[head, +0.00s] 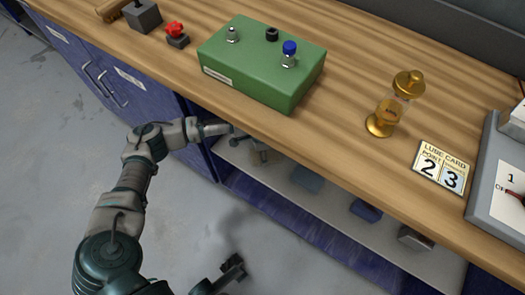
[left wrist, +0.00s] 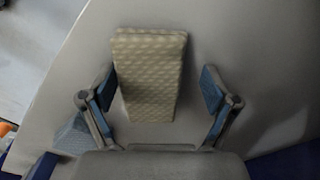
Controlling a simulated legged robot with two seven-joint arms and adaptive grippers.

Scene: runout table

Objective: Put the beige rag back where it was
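The beige rag (left wrist: 150,70) is a textured, folded block on the pale lower shelf in the left wrist view. My left gripper (left wrist: 158,80) is open, with one finger on each side of the rag. The left finger is close to the rag's edge; a clear gap shows at the right finger. In the head view my left gripper (head: 248,140) reaches under the worktop's front edge to the shelf (head: 335,205), and the rag is mostly hidden there. A dark gripper, apparently my right (head: 232,266), is low over the floor; its opening is unclear.
The wooden worktop (head: 350,60) overhangs the shelf. A grey-blue block (head: 307,180), a dark blue block (head: 365,211) and a metal box (head: 414,239) stand along the shelf. A green control box (head: 262,65), brass oiler (head: 390,105) and lube card (head: 443,167) are on top.

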